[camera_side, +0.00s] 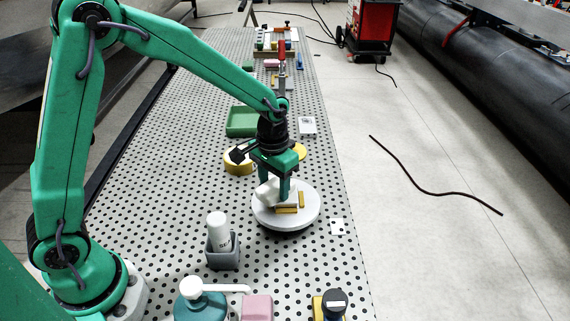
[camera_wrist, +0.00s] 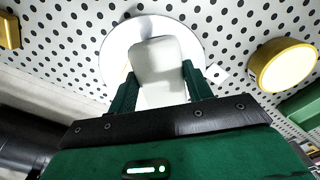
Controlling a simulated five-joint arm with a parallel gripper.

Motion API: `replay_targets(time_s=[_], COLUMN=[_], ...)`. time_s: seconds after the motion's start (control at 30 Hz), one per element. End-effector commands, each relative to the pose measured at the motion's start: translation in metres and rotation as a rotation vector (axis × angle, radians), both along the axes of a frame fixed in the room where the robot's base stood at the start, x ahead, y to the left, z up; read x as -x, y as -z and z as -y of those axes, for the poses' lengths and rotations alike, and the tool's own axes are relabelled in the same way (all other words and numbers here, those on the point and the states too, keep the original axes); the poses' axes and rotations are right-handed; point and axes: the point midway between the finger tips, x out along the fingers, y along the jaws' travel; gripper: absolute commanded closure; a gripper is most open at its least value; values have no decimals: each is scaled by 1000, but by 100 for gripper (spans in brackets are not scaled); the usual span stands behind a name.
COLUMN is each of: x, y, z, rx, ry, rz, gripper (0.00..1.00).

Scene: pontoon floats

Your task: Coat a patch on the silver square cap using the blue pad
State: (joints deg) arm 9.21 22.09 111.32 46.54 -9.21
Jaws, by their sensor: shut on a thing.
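My gripper (camera_side: 283,193) is low over a round white disc (camera_side: 309,212) and is shut on a pale, whitish block (camera_side: 266,190). In the wrist view, the block (camera_wrist: 158,60) sits between the two green fingers (camera_wrist: 160,73) of my gripper and hides the middle of the disc (camera_wrist: 112,52). A pale square piece (camera_side: 290,202) with yellow blocks (camera_side: 287,210) at its edges sits on the disc below the fingers, mostly hidden. I cannot tell whether the block touches it. No pad shows clearly as blue, and no silver cap is plain to see.
A grey holder (camera_side: 223,251) with a white bottle (camera_side: 218,229) stands front left. A teal pump bottle (camera_side: 202,306), pink block (camera_side: 257,307) and black-knobbed yellow item (camera_side: 332,302) line the front edge. A yellow roll (camera_side: 238,161) and green tray (camera_side: 242,121) lie behind.

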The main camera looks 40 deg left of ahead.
Motion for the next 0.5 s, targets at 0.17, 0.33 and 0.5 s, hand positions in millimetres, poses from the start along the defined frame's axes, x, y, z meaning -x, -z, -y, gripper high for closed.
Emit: replay_targets(time_s=[0.17, 0.33, 0.5], x=[3, -9, -20], y=[1, 1, 0], z=[-2, 9, 20], rx=[0, 0, 0], ry=[2, 2, 2], rz=[-2, -3, -1], gripper=[68, 68, 68])
